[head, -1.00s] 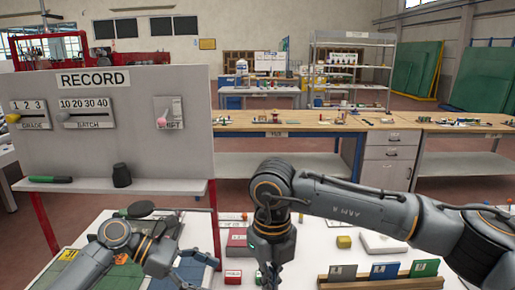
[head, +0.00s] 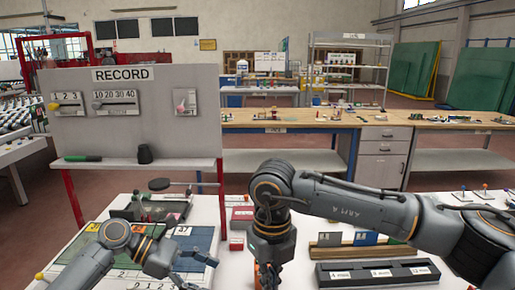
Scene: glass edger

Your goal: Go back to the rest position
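My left arm comes in low at the left. Its gripper (head: 193,270) is over the front left of the white table, near a blue-grey mat, and its fingers are too small and overlapped to read. My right arm reaches in from the right with its gripper (head: 268,276) pointing down over the middle of the table. Its fingertips run to the bottom edge of the picture, so their gap is unclear. No held object can be made out in either gripper.
A grey RECORD board (head: 128,118) with sliders stands behind the table at left. A black slotted tray (head: 379,273) and a wooden rack (head: 327,252) with coloured cards lie right of my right gripper. A red box (head: 242,217) is behind it. A wooden workbench (head: 300,117) stands farther back.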

